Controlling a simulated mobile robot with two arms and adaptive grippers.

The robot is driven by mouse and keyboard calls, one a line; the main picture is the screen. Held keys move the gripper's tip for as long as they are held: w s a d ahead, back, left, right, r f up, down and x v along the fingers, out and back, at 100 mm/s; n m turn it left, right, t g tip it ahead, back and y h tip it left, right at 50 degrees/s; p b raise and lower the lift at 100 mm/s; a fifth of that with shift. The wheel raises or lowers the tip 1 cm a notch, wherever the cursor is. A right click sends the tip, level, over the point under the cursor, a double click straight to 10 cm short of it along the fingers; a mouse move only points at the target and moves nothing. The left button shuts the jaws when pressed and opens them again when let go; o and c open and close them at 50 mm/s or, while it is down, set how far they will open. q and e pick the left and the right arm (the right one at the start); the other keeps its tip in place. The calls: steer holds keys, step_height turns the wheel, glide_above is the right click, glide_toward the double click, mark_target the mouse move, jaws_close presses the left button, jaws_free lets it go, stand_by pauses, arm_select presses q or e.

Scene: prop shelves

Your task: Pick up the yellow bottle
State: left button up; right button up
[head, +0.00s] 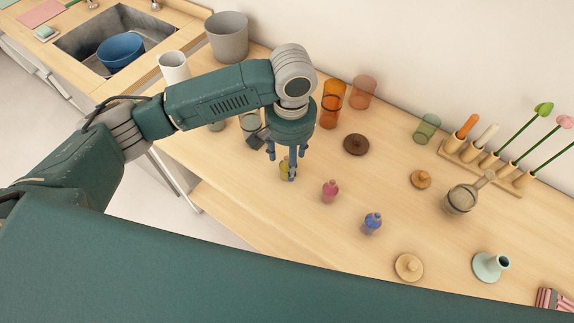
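The small yellow bottle (284,170) stands on the wooden counter (330,235), in the middle of the head view. My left gripper (287,160) comes down from above right over it. Its dark fingers are spread apart, and one finger passes in front of the bottle and hides part of it. I cannot tell whether any finger touches the bottle. My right gripper is not in view.
A pink bottle (330,190) and a blue bottle (371,223) stand to the right. Orange glasses (332,103), a dark brown lid (356,145) and glass jars (249,121) are nearby. A wooden rack (480,165) is farther right; a sink (88,45) is upper left.

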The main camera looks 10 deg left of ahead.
mark_target(287, 168)
arm_select(q)
steer(key=shift+f, duration=0.3)
steer(key=f, duration=0.1)
steer(key=f+p, duration=0.1)
steer(key=f, duration=0.3)
steer(key=shift+w+a+p, duration=0.15)
steer(key=shift+a+p, duration=0.2)
steer(key=shift+c, duration=0.8)
steer(key=c, duration=1.1)
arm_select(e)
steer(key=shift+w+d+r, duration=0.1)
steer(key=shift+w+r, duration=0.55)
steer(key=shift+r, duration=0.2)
